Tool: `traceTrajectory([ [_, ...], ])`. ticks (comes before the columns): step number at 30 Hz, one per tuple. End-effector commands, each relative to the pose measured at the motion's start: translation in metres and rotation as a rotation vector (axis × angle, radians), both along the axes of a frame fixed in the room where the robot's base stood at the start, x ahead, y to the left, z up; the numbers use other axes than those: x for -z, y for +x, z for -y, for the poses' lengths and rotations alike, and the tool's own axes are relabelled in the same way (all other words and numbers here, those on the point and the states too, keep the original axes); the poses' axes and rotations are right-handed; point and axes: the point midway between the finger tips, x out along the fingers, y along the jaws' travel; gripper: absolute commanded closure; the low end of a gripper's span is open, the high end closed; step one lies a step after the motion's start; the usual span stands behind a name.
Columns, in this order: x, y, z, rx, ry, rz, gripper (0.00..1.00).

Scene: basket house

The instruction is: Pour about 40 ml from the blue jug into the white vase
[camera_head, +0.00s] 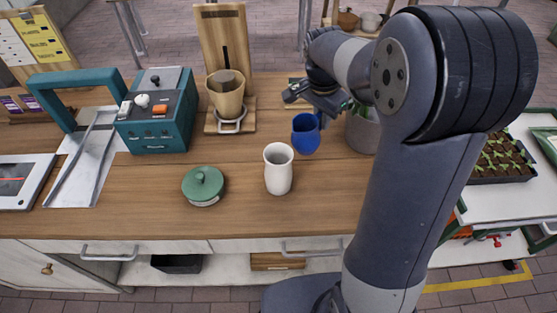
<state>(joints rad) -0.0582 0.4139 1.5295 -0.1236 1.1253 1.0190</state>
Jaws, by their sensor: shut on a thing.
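The blue jug (306,136) is just behind and right of the white vase, upright or nearly so. My gripper (335,104) is at the jug's upper right side and is shut on it; the fingertips are partly hidden by the jug and my wrist. I cannot tell whether the jug touches the wooden counter. The white vase (279,174) stands upright on the counter with its open mouth facing up. A gap shows between vase and jug. The contents of both are not clear.
A green lidded pot (203,186) stands left of the vase. A wooden stand with a tan cup (226,96) and a teal machine (158,120) are behind. A grey plant pot (362,131) is right of the jug, partly behind my arm. The counter's front strip (240,222) is clear.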

Motion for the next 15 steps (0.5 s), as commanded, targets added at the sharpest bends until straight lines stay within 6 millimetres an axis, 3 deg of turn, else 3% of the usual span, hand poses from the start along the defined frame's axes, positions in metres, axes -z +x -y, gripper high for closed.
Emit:
traceTrajectory([
  [1,0.015,-0.002,-0.003,-0.006,-0.022,0.022,1.00],
  [2,0.018,-0.002,-0.005,-0.006,-0.038,0.035,1.00],
  [4,-0.017,-0.004,-0.008,-0.006,-0.073,0.068,1.00],
  [10,-0.065,-0.012,-0.017,-0.005,-0.176,0.145,1.00],
  [12,-0.057,-0.015,-0.021,-0.006,-0.214,0.168,1.00],
  [15,-0.064,-0.020,-0.027,-0.007,-0.264,0.209,1.00],
])
